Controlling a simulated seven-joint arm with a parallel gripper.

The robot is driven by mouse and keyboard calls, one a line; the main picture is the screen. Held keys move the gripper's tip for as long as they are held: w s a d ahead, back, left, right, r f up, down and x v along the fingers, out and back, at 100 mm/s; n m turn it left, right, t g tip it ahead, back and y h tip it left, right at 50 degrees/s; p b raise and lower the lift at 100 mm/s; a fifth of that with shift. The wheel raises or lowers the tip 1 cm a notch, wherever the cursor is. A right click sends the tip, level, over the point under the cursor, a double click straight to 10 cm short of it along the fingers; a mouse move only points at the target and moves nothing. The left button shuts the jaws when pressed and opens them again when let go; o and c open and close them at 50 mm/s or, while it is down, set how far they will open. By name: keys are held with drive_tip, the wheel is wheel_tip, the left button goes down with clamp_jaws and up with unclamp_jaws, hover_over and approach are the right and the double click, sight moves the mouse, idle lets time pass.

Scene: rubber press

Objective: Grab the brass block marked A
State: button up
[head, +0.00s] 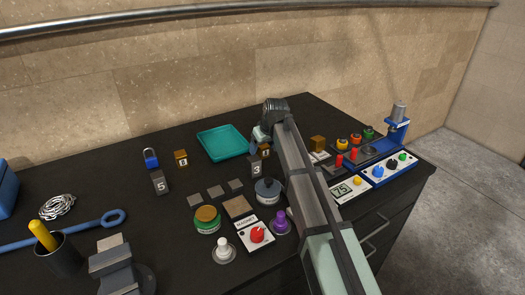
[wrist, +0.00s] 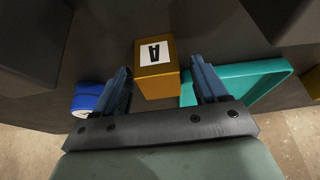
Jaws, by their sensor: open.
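The brass block marked A (wrist: 157,85) shows in the wrist view with its white label facing up in the picture. My gripper (wrist: 160,66) is open, with one blue finger on each side of the block and visible gaps on both sides. I cannot tell how deep the block sits between the fingers. In the head view, a labelled brass block (head: 266,150) right of the teal tray appears to be the same one. My gripper (head: 262,139) is just above and behind it, with its fingers mostly hidden. Another labelled brass block (head: 181,154) stands left of the tray.
The teal tray (head: 222,143) is close by. The grey block marked 3 (head: 256,167) stands in front of the labelled block, and a dark pot (head: 268,191) sits nearer. A blue thing (wrist: 90,97) lies left in the wrist view. My arm hides part of the table.

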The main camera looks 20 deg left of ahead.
drive_tip(key=shift+c, duration=0.3)
clamp_jaws()
idle(0.4)
